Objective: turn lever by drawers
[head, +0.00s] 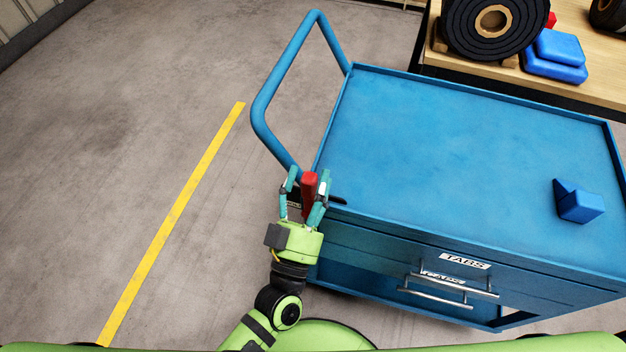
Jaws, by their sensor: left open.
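A red lever (309,184) stands at the near left corner of the blue drawer cart (450,150), beside its tubular handle. My left gripper (307,180) is open, with its teal fingers on either side of the red lever. I cannot tell whether the fingers touch it. The lever's lower part is hidden by the gripper. Drawers are on the cart's near side, with a label reading TABS (464,261) and metal pull handles (440,288). My right gripper is not in view.
A blue block (580,205) sits on the cart's top at the right; the rest of the top is clear. A wooden bench (600,85) behind holds a black roll (460,35) and blue blocks (555,58). The floor left of the cart is free, with a yellow line (170,225).

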